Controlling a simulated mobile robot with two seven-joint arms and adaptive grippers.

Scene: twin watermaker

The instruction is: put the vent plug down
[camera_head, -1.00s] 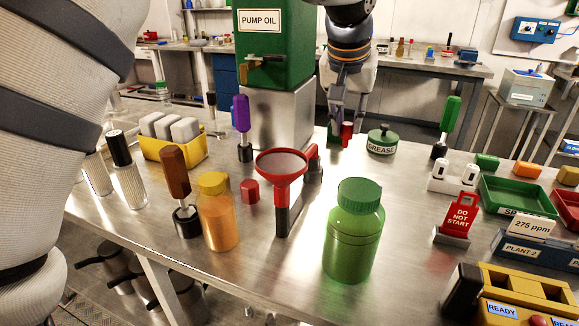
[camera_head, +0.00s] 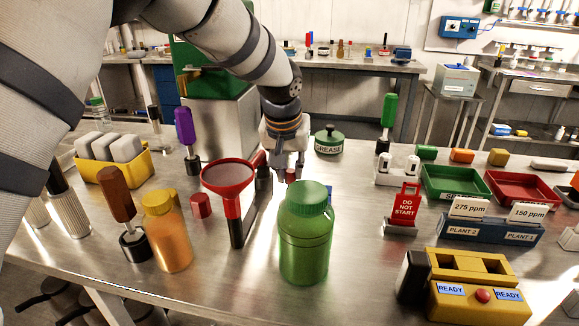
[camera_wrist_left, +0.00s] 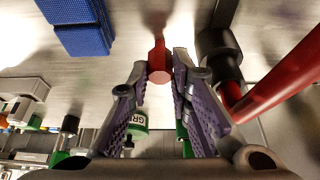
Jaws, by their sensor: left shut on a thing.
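The vent plug, a small red piece with a hexagonal end (camera_wrist_left: 159,66), sits between the fingertips of my left gripper (camera_wrist_left: 158,80) in the left wrist view. My left gripper (camera_head: 284,172) is shut on it. In the head view the gripper points down over the bench, behind the green jar (camera_head: 305,240) and right of the red funnel (camera_head: 228,175). Only a little of the red plug (camera_head: 290,176) shows there. I cannot tell whether the plug touches the bench. My right gripper is not in view.
A black part with a red bar (camera_wrist_left: 219,55) stands close to the right of the fingers in the wrist view; a blue block (camera_wrist_left: 82,28) lies left. The grease tin (camera_head: 328,141) is behind the gripper. Bare bench (camera_head: 355,205) lies right of the green jar.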

